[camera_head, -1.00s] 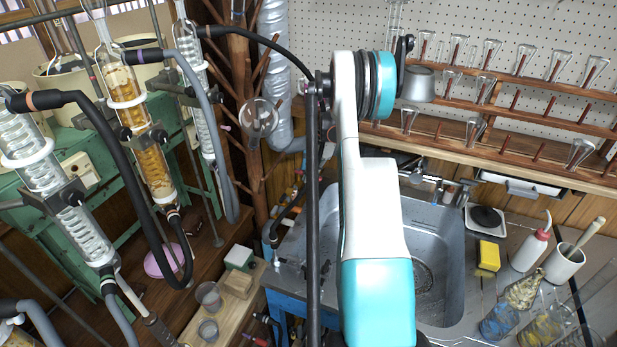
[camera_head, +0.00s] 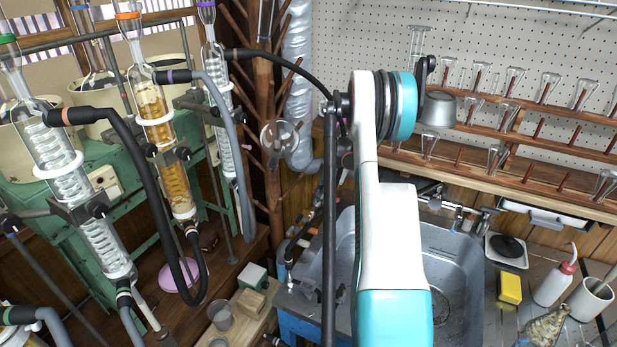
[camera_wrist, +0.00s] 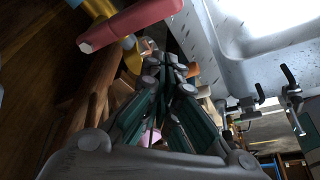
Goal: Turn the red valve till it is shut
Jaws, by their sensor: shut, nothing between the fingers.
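A red lever-like valve handle (camera_wrist: 132,25) shows at the top of the wrist view, slanting from upper right to lower left. A yellow, brass-like part (camera_wrist: 131,50) sits just below it. My gripper (camera_wrist: 172,64) is shut and empty, with its fingertips below and to the right of the handle in the wrist view. A gap shows between them in the picture; I cannot judge their distance in depth. In the head view my gripper is hidden behind my arm, and I cannot make out the valve clearly.
A steel sink (camera_head: 455,265) lies behind and right of my arm; its pale edge (camera_wrist: 205,55) is close to my gripper in the wrist view. Glass condensers (camera_head: 165,125) with black hoses stand at the left. A yellow sponge (camera_head: 510,288) lies right of the sink.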

